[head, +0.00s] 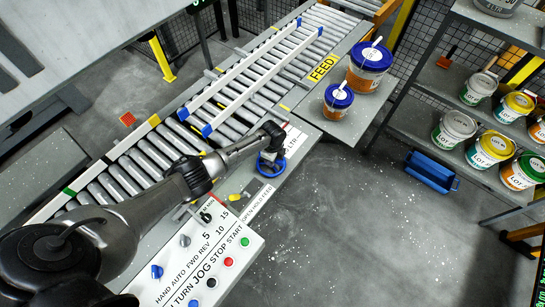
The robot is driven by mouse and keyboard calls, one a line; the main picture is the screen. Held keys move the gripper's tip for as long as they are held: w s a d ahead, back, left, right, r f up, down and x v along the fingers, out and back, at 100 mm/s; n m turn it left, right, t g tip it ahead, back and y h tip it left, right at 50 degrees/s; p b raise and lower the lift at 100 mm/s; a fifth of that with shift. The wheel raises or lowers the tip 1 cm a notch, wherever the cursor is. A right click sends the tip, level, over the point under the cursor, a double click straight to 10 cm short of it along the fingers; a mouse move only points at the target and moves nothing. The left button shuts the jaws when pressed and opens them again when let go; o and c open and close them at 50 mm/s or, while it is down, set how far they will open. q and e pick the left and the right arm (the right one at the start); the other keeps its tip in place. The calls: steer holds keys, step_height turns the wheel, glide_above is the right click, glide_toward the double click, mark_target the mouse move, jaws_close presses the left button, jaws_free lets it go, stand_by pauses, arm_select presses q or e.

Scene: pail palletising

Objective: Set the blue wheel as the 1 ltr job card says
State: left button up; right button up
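The blue wheel (270,165) sits on the right edge of the conveyor, just above the white control panel. My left arm reaches in from the lower left, and its gripper (270,150) is directly over the wheel, at or very near it. The fingers are too small and dark to tell whether they are closed on it. A white label strip (292,142) ending in "LTR" lies beside the wheel, partly hidden by the arm. No separate job card can be made out. My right gripper is not in view.
The roller conveyor (135,180) carries two pale guide rails with blue ends (250,75). The control panel (205,250) has knobs and buttons. Two blue-lidded pails (368,70) (338,100) stand on a side table by "FEED". Shelves with several pails are right; a blue tray (432,172) lies on the floor.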

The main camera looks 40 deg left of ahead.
arm_select(q)
steer(key=shift+r, duration=0.3)
step_height(320, 180, up, 13)
steer(key=p, duration=0.1)
steer(key=shift+p, duration=0.4)
steer(key=shift+r, duration=0.1)
stand_by(0.4)
